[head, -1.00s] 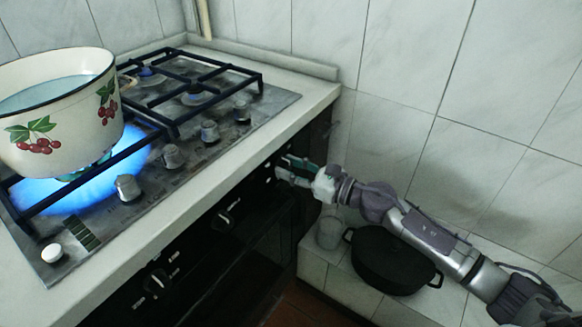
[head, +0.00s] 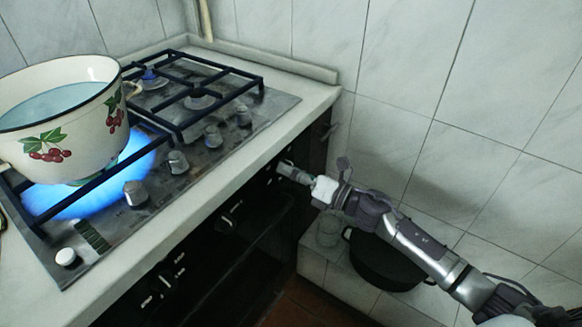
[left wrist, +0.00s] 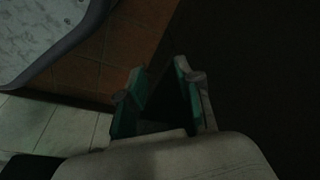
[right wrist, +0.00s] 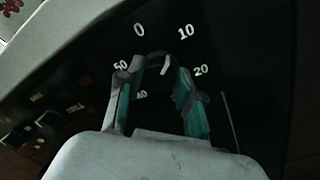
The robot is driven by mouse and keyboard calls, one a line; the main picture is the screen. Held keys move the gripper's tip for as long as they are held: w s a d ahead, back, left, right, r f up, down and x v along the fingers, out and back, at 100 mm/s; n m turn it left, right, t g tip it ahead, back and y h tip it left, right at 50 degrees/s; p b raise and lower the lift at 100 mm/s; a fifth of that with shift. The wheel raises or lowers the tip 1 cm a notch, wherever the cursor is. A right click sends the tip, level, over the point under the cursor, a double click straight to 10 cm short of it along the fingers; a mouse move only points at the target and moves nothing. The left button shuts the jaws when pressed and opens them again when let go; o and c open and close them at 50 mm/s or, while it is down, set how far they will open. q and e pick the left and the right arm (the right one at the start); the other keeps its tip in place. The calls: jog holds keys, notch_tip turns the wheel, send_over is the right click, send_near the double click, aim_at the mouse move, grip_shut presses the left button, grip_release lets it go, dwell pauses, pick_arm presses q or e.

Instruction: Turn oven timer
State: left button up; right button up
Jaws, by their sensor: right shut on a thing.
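The oven timer is a dark round knob (right wrist: 156,62) on the black oven panel, ringed by the white marks 0, 10, 20, 40 and 50 in the right wrist view. My right gripper (right wrist: 160,72) has its fingers on either side of the knob and is shut on it. In the head view my right gripper (head: 286,171) is against the right end of the oven front and hides the knob. My left gripper (left wrist: 157,82) is open and empty over dark space and floor in the left wrist view.
A cherry-patterned enamel pot (head: 88,140) stands over a lit blue burner on the stove (head: 215,150). Other oven knobs (head: 163,280) lie left along the panel. A dark pot (head: 385,262) and a glass (head: 328,231) stand on the tiled ledge below my right arm.

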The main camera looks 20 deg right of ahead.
pick_arm(q)
jog(key=shift+s+f+p, duration=0.2)
jog(key=shift+s+f, duration=0.15)
jog(key=shift+f, duration=0.35)
jog(key=shift+s+f+p, duration=0.15)
jog(key=shift+s+f, duration=0.2)
jog(key=shift+f, duration=0.3)
pick_arm(e)
jog(key=shift+m, duration=1)
pick_arm(q)
jog(key=shift+a, duration=0.1)
pick_arm(e)
jog(key=o, duration=1.1)
jog(key=shift+o, duration=0.2)
jog(key=v, duration=1.2)
jog(key=shift+s+a+f, duration=0.1)
jog(key=shift+a, duration=0.05)
